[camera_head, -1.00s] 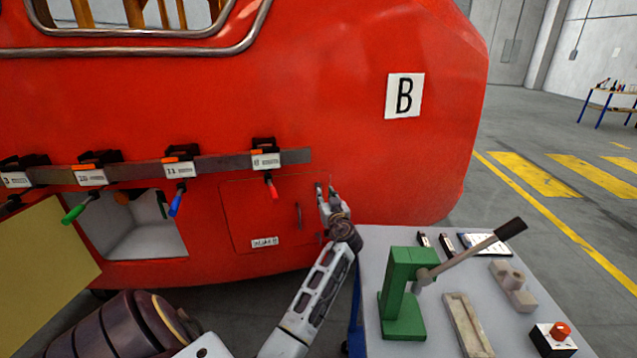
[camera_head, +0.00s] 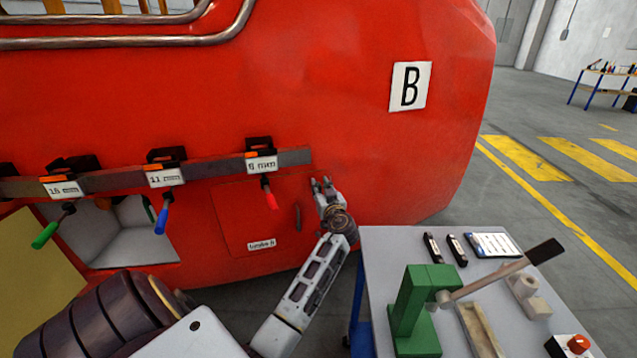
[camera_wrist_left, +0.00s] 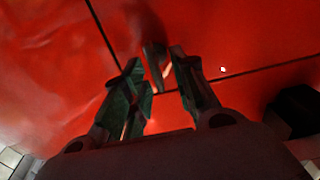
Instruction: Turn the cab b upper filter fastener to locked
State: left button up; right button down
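Cab B is the red nosecone (camera_head: 360,130) with a white "B" plate (camera_head: 410,86). A red hatch panel (camera_head: 262,215) with a dark vertical handle (camera_head: 297,217) is set low in its side. My left gripper (camera_head: 322,183) is at the panel's upper right corner, its two fingers apart. In the left wrist view a small dark fastener (camera_wrist_left: 154,57) stands at the panel seam, between and just beyond the fingertips (camera_wrist_left: 156,78). I cannot tell whether the fingers touch it, nor its turn position. My right gripper is out of view.
A tool rail (camera_head: 215,167) with hanging coloured-handled tools runs above the panel. An open recess (camera_head: 135,232) lies left of it. A grey table (camera_head: 385,245) with a green lever press (camera_head: 415,305) stands close to the right of my left arm.

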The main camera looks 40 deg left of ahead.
pick_arm(q)
jog(key=shift+w+a, duration=0.15)
jog(key=shift+c, duration=0.4)
grip_shut()
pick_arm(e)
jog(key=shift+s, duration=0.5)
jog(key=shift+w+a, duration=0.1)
